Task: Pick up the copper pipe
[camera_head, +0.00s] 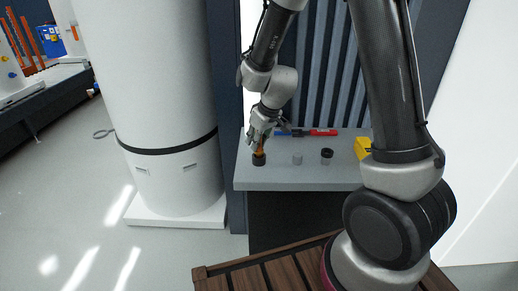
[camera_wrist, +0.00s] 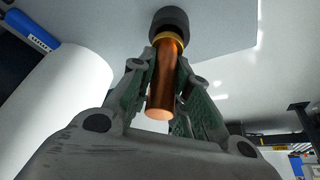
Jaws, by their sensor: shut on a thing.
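The copper pipe (camera_wrist: 163,85) is a short orange-brown tube with a black collar (camera_wrist: 169,20) at its far end. My gripper (camera_wrist: 158,75) is shut on it, one finger on each side, in the wrist view. In the head view my gripper (camera_head: 262,138) is low over the left part of the grey table, and a little of the copper pipe (camera_head: 259,150) shows below it. The black collar (camera_head: 259,159) is at the pipe's lower end, at the table top. I cannot tell whether pipe and collar are apart.
The grey table (camera_head: 310,178) also holds a grey cylinder (camera_head: 297,159), a black ring-shaped piece (camera_head: 327,154), a red and blue tool (camera_head: 322,132) and a yellow object (camera_head: 363,147). A large white column (camera_head: 160,90) stands left of the table. A ribbed panel rises behind it.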

